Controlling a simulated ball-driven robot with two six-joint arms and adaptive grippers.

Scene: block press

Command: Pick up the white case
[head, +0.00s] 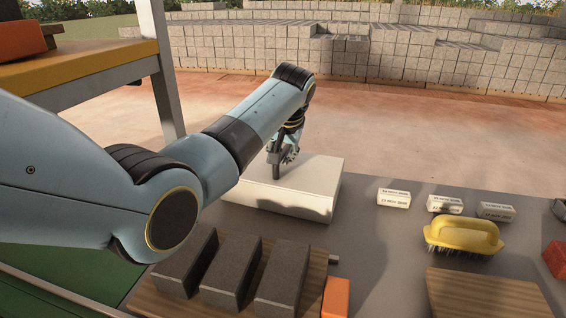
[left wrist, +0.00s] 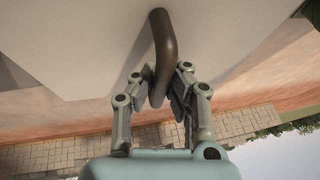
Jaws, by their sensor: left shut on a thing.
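The white case (head: 312,186) is a pale flat box at the back left of the grey table in the head view. In the left wrist view the white case (left wrist: 70,35) fills the upper part, with a dark brown curved handle (left wrist: 163,42) on it. My left gripper (head: 278,164) reaches down to the case from above. In the left wrist view its fingers (left wrist: 162,86) are closed around the handle, one on each side. The arm hides part of the case's left side. I cannot tell whether the case touches the table. My right gripper is not in view.
Several dark blocks (head: 231,271) stand on a wooden board in front, beside an orange block (head: 336,298). A yellow brush (head: 463,234) and small white labelled blocks (head: 394,198) lie to the right. A shelf with a yellow edge (head: 95,72) stands at left.

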